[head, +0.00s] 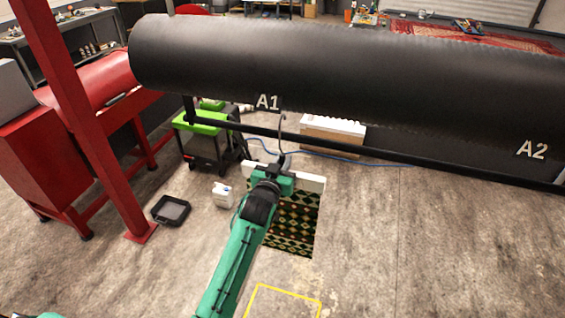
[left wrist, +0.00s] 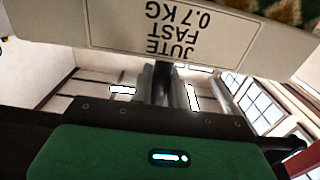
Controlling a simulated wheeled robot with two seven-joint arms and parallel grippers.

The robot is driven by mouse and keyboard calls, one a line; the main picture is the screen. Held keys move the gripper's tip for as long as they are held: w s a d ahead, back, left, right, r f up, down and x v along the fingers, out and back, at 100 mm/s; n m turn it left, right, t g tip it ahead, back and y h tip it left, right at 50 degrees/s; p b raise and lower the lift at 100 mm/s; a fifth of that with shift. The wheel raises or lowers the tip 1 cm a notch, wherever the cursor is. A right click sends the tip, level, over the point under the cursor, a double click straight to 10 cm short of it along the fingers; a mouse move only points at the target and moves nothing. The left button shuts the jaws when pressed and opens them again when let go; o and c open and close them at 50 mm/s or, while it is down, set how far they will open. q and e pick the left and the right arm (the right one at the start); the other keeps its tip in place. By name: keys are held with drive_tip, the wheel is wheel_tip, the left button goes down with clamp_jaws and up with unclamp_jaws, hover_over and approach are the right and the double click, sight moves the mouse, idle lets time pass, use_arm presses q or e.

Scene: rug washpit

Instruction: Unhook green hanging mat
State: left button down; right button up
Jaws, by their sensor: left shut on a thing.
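The hanging mat (head: 292,232) is dark green with a yellow and red diamond pattern. It hangs from a white bar (head: 314,183) under the A1 sign (head: 268,102). A grey hook (head: 282,121) rises above the bar and crosses the black rail; whether it rests on the rail is unclear. My left gripper (head: 284,161) is shut on the hanger's stem, just above the bar. In the left wrist view the fingers (left wrist: 162,84) close around a dark stem beside the white bar (left wrist: 240,38), labelled JUTE FAST 0.7 KG. My right gripper is not in view.
A large black roller (head: 350,75) spans the scene above the black rail (head: 400,153). A red post (head: 85,120) stands left. A green-topped cart (head: 205,145), white jug (head: 222,195) and black tray (head: 171,211) are left of the mat. A yellow outline (head: 285,291) marks clear floor in front.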

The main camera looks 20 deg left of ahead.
use_arm(q)
drive_tip(key=shift+s, duration=0.1)
drive_tip(key=s+p, duration=0.5)
drive_tip(key=s, duration=0.9)
drive_tip(key=shift+s+a, duration=0.25)
drive_tip(key=shift+s, duration=0.15)
idle(0.8)
